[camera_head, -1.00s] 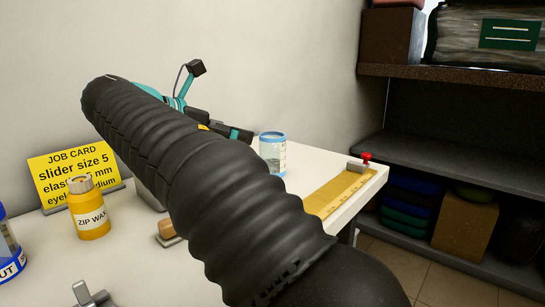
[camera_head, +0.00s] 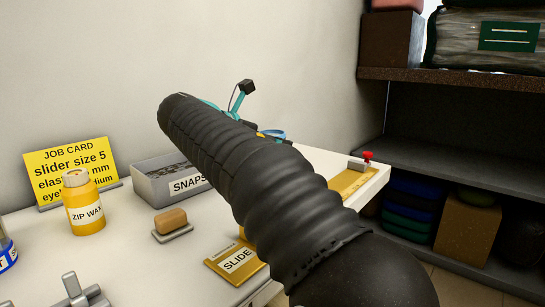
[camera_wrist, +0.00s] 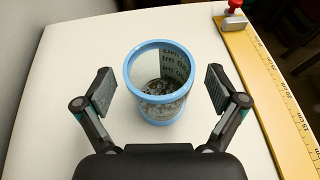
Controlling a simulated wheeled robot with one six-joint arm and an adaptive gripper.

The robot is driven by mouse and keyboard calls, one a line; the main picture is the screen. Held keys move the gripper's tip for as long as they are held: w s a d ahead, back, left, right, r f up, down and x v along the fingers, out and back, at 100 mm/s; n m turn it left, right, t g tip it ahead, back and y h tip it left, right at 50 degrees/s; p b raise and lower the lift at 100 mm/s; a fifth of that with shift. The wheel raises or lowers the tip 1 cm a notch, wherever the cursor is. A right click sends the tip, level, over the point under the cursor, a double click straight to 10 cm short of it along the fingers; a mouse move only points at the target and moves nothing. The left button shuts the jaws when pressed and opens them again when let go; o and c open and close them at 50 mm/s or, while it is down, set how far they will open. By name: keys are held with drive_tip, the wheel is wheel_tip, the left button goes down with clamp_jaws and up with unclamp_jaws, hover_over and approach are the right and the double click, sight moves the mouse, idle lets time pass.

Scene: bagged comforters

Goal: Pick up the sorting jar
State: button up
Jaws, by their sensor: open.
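A clear jar with a blue rim and blue base band (camera_wrist: 162,105) stands upright on the white table in the wrist view. It has small dark and pale bits inside and printed lettering on its far wall. My gripper (camera_wrist: 160,88) is open, one finger on each side of the jar, with a visible gap to it on both sides. In the head view only a bit of the jar's blue rim (camera_head: 274,134) shows past my arm, which hides the rest and most of my gripper.
A yellow ruler strip (camera_wrist: 265,85) with a red-knobbed stop (camera_wrist: 235,12) lies right of the jar. At left are a zip wax bottle (camera_head: 84,208), a job card (camera_head: 72,168), a snaps tray (camera_head: 160,185), a tan block (camera_head: 171,219) and a slide packet (camera_head: 236,262). Shelves (camera_head: 455,157) stand at right.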

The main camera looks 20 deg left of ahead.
drive_tip(key=shift+w, duration=0.1)
drive_tip(key=c, duration=1.3)
drive_tip(key=shift+o, duration=0.2)
